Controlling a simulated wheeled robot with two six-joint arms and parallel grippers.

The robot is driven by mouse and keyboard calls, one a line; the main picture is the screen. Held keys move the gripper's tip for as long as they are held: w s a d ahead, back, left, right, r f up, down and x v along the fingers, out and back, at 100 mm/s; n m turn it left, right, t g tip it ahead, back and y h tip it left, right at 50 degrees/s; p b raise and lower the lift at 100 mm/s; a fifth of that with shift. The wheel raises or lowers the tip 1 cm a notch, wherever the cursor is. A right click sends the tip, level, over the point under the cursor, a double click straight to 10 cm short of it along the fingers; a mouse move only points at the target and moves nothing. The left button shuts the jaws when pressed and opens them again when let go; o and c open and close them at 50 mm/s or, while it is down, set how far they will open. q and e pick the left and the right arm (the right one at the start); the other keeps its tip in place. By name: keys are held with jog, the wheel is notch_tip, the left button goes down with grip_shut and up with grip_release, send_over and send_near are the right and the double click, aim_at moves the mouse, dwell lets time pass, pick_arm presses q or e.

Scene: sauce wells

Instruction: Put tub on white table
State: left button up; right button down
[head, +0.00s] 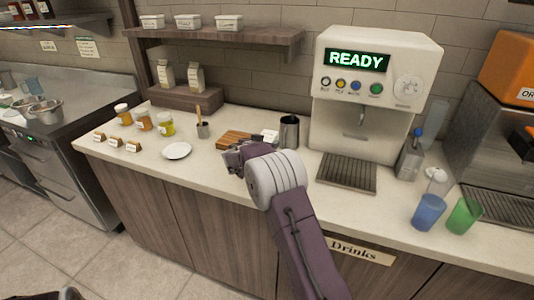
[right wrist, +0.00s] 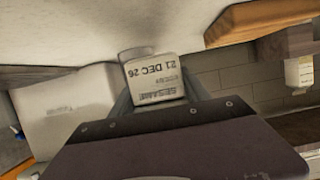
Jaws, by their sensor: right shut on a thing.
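My right gripper (head: 240,158) is over the counter, next to a wooden board, and it shows from behind. In the right wrist view the gripper (right wrist: 157,92) is shut on a small white tub (right wrist: 155,80). No separate white table is clear; the pale countertop (head: 225,180) runs across the head view. A dark bit at the bottom left edge may be my left gripper.
Blue (head: 428,211) and green (head: 464,215) cups are right. White tubs line the shelf (head: 215,35).

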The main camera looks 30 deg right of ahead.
jog(key=shift+f, duration=2)
jog(key=shift+b, duration=0.4)
jog(key=c, duration=0.5)
grip_release()
